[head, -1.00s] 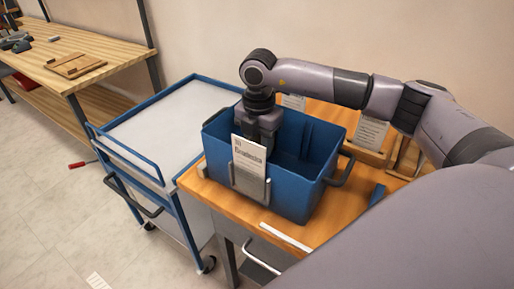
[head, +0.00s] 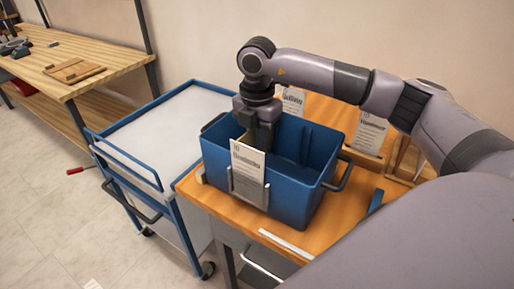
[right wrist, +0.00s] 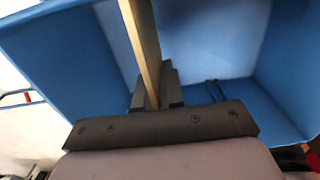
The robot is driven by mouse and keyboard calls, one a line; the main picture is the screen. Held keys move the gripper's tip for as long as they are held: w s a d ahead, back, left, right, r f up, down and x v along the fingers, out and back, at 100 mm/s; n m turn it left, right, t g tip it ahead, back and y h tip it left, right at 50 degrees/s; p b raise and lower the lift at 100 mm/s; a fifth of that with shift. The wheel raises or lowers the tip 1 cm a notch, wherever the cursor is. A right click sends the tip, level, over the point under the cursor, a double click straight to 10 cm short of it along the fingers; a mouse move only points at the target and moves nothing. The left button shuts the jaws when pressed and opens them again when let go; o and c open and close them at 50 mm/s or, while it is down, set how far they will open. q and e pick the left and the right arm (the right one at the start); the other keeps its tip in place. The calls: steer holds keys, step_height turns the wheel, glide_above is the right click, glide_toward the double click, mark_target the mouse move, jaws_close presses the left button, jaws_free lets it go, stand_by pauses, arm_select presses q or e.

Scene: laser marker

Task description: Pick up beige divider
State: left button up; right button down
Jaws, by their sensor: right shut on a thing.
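The beige divider (right wrist: 147,50) is a thin upright panel, seen nearly edge-on in the right wrist view, running out of the top of the picture. My right gripper (right wrist: 158,88) is shut on it. In the head view the right gripper (head: 262,138) points down into the left part of the blue bin (head: 312,187). A narrow beige edge of the divider (head: 240,133) shows there beside the fingers, behind the white label card; its lower part is hidden by the bin wall and card. My left gripper is not in view.
A label card (head: 247,162) sits in a metal holder on the bin's front. The bin stands on a wooden table (head: 205,199). A blue-framed cart (head: 170,125) with a clear grey top stands to the left. More cards (head: 369,133) stand behind the bin.

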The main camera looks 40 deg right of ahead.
step_height(320, 180, up, 17)
steer(key=shift+p, duration=0.4)
